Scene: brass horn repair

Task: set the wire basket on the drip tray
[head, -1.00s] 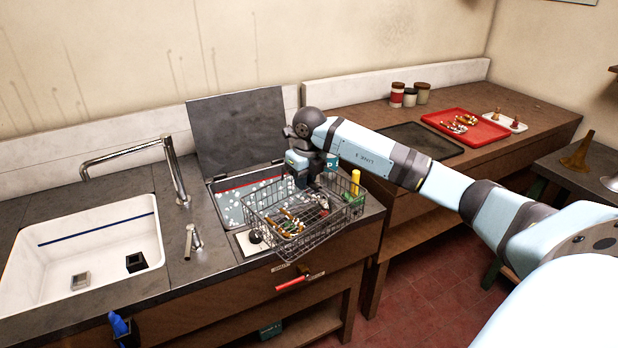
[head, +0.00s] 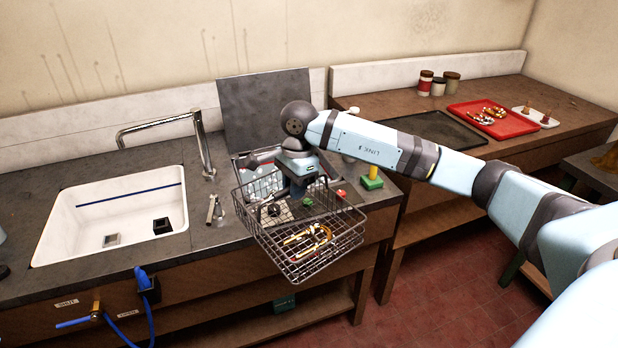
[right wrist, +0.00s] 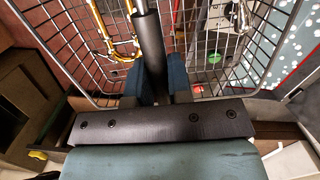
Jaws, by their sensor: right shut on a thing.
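The wire basket (head: 347,246) hangs from my right gripper (head: 298,188) in front of the open tank, over the counter's front edge. Gold-coloured brass parts (head: 306,240) lie in it. In the right wrist view my right gripper (right wrist: 153,88) is shut on the basket's dark bar-like handle (right wrist: 148,40), with the wire mesh (right wrist: 215,45) beyond. The drip tray (head: 436,131), a flat dark tray, lies empty on the wooden bench to the right, apart from the basket. My right forearm passes in front of part of the bench. My left gripper is not seen.
The tank's raised lid (head: 266,108) stands behind the gripper. A green block with a yellow top (head: 372,180) stands right of the basket. A red tray (head: 493,120) adjoins the drip tray's right side. Jars (head: 438,86) stand behind. A white sink (head: 110,215) is at left.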

